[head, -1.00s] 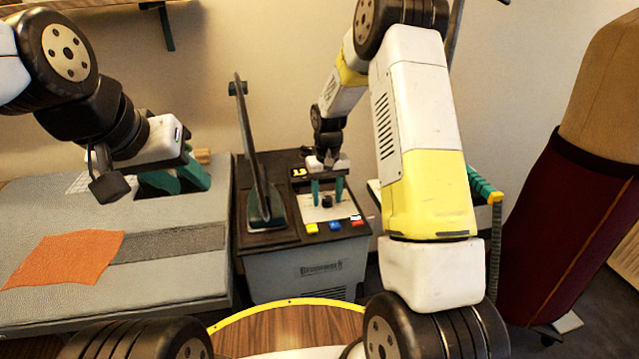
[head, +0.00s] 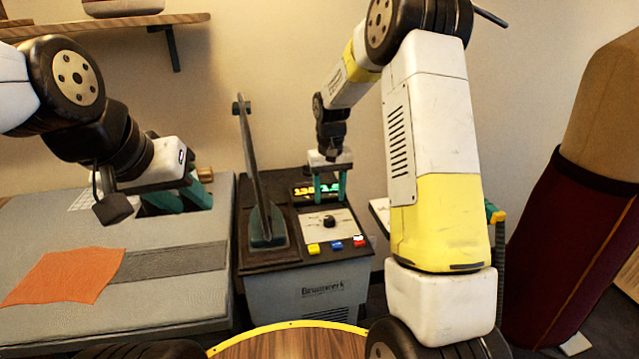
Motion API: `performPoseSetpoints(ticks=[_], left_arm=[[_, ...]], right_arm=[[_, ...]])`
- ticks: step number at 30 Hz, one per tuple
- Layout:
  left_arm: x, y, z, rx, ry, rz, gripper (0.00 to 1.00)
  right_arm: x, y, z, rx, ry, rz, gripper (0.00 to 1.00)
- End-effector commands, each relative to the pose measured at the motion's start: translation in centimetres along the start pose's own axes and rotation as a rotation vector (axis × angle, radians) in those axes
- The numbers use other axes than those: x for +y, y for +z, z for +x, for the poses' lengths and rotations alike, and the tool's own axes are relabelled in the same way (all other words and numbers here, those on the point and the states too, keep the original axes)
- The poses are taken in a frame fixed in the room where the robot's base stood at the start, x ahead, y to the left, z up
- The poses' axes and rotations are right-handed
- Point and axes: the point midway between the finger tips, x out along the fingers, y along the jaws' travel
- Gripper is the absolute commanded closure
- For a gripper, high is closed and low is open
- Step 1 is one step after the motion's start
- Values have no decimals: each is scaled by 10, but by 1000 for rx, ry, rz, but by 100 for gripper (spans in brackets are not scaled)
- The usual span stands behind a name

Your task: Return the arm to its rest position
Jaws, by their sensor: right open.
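My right gripper (head: 327,192) has green fingers that are apart and empty. It hangs above the control panel of the grey press machine (head: 310,285), in front of the lit display (head: 303,191). It is clear of the black knob (head: 329,221), which stands on the pale plate below it. My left gripper (head: 178,200) is low over the grey padded table at left. Its green fingers are partly hidden by its own body, so I cannot tell whether it holds anything.
An orange cloth (head: 65,276) lies on a dark strip on the grey table (head: 190,285). A tall upright press lever (head: 252,165) stands left of my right gripper. A maroon-covered dress form (head: 565,240) stands at right. A wooden shelf (head: 120,22) is above at left.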

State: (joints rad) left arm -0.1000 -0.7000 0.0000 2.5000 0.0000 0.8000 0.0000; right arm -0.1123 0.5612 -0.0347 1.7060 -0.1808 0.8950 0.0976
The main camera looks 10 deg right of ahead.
Motion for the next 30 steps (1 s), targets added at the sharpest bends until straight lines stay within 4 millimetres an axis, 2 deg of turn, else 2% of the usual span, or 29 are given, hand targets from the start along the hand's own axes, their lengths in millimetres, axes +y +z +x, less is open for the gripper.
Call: performPoseSetpoints(ticks=[4,8,12,18,24,30], left_arm=[[0,0,0,0,0,0,64],[0,0,0,0,0,0,64],[0,0,0,0,0,0,64],[0,0,0,0,0,0,64],[0,0,0,0,0,0,64],[0,0,0,0,0,0,64]], right_arm=[[1,7,-19,25,-8,4,50],[3,29,-60,83,-26,11,50],[4,66,-108,161,-52,22,50],[2,125,-159,271,-86,30,50],[-2,189,-190,382,-115,37,50],[-8,246,-200,486,-139,41,50]])
